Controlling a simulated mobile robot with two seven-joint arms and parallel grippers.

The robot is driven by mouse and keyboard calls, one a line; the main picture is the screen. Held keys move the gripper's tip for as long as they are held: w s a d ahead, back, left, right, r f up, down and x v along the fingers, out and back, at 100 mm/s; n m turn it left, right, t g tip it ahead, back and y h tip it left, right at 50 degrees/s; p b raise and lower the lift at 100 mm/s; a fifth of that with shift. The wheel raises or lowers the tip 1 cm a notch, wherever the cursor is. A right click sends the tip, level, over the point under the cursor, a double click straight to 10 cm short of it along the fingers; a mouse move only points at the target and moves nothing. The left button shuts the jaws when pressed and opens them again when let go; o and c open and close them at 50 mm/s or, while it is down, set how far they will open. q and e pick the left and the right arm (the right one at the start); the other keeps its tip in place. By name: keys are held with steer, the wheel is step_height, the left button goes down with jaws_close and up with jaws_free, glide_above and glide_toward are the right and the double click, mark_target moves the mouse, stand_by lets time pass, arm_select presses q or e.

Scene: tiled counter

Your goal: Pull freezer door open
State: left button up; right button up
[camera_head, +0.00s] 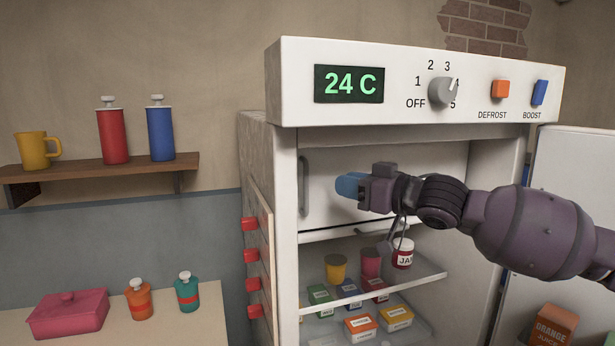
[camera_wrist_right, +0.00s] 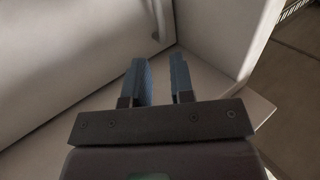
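The freezer door (camera_head: 385,165) is a white panel in the upper part of the open fridge and looks shut. Its vertical grey handle (camera_head: 304,185) is on the door's left side. My right gripper (camera_head: 350,185) is in front of the door, to the right of the handle, with its blue fingers pointing left. In the right wrist view the two fingers (camera_wrist_right: 160,80) stand apart with nothing between them, so the gripper is open. Pale panels fill the space beyond the fingertips there. My left gripper is in neither view.
The fridge door (camera_head: 575,190) stands open on the right, with an orange carton (camera_head: 553,325) low in it. A glass shelf (camera_head: 425,272) below the freezer holds a jam jar (camera_head: 402,253), cups and small boxes. The control panel (camera_head: 420,85) overhangs above. A wall shelf (camera_head: 100,172) is at left.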

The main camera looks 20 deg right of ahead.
steer(key=x, duration=0.9)
steer(key=shift+w+a+p, duration=0.2)
steer(key=shift+w+p, duration=0.05)
steer(key=shift+p, duration=0.15)
jaws_close()
